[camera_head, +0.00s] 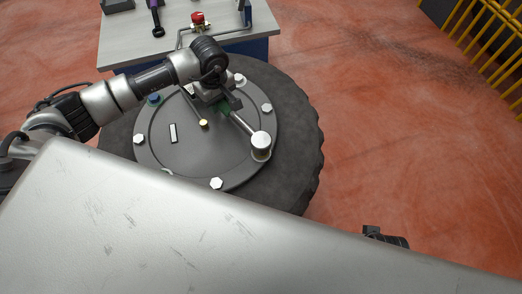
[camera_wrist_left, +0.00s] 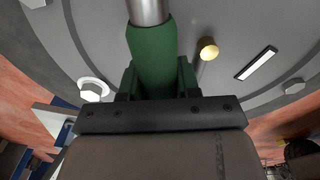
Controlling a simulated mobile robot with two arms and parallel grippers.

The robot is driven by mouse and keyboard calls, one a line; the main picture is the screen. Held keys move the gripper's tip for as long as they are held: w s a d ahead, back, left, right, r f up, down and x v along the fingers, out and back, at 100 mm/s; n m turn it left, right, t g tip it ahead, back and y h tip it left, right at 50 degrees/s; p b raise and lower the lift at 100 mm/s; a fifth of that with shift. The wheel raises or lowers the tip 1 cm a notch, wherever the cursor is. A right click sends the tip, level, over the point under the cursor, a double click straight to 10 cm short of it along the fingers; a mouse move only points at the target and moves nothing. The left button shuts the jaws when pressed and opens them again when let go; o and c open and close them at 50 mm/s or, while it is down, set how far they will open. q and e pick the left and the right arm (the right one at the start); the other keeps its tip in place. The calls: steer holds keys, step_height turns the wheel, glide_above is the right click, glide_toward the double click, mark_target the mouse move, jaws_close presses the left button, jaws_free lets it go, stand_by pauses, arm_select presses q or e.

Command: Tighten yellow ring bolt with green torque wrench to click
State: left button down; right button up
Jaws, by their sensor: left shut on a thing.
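The green torque wrench has its green handle in my left gripper (camera_head: 230,104), which is shut on it above the wheel. The silver shaft of the green torque wrench (camera_head: 240,124) runs down and right to its round head (camera_head: 261,142), over the hub plate's right edge. The head hides what is under it, and I see no yellow ring. In the left wrist view the green handle (camera_wrist_left: 152,58) lies between the fingers, with the steel shaft above. My right gripper's fingers do not show.
The wheel's grey hub plate (camera_head: 190,150) carries several bolts, including a blue-marked one (camera_head: 154,99) and a green-marked one (camera_head: 167,171). A brass knob (camera_head: 204,123) stands mid-plate. A workbench (camera_head: 140,48) is behind the tire. A silver panel (camera_head: 170,235) fills the foreground. Open floor lies right.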

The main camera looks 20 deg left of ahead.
arm_select(q)
steer(key=shift+w+d+m, duration=0.65)
steer(key=shift+w+m, duration=0.15)
steer(key=shift+w, duration=0.2)
steer(key=shift+w+d+m, duration=0.3)
steer(key=shift+w, duration=0.05)
steer(key=shift+w+d+m, duration=0.7)
steer(key=shift+w+d, duration=0.05)
steer(key=shift+w, duration=0.05)
steer(key=shift+w+d+m, duration=0.4)
steer(key=shift+d+m, duration=0.1)
steer(key=shift+w+d+m, duration=0.55)
steer(key=shift+d+m, duration=0.05)
steer(key=shift+d, duration=0.2)
steer(key=shift+w+d, duration=0.2)
steer(key=shift+d, duration=0.1)
steer(key=shift+m, duration=0.3)
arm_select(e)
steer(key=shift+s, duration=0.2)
arm_select(q)
steer(key=shift+r, duration=0.1)
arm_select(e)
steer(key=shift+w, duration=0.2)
